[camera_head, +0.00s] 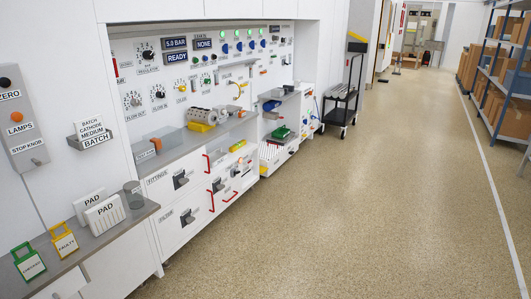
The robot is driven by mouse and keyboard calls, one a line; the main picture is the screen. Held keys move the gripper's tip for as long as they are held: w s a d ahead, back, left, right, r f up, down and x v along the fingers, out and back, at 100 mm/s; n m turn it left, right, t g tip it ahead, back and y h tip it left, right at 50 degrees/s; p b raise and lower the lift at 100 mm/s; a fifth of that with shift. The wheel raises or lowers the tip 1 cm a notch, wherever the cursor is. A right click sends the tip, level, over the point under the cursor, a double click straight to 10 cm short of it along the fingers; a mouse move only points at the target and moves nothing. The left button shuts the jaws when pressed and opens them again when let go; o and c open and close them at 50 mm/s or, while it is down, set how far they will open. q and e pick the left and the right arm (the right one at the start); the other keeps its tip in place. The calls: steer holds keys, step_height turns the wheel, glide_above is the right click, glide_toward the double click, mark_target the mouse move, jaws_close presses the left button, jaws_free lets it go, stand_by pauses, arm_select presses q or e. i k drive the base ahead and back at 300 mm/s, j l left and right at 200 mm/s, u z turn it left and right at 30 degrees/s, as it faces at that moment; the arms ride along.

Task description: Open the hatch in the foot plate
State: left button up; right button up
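I cannot make out a foot plate or its hatch for certain. The lower front of the white wall unit on the left has a panel labelled FITTINGS (160,181) and below it one labelled FILTER (168,216), each with a dark grey fixture. Red bar handles (211,199) stand along their right edges. These fronts look closed. The lowest part of the unit near the floor is small and partly out of sight. Neither of my grippers is in view.
A grey shelf (99,243) at the lower left holds PAD boxes (105,214), a cup and green and yellow tags. A black cart (343,104) stands farther along. Blue shelving (493,62) lines the right. The speckled floor (340,210) between is clear.

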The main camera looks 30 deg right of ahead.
mark_target(268, 152)
steer(key=z, duration=1.6)
steer(key=i, duration=7.25)
steer(key=l+z, duration=0.05)
steer(key=l, duration=0.15)
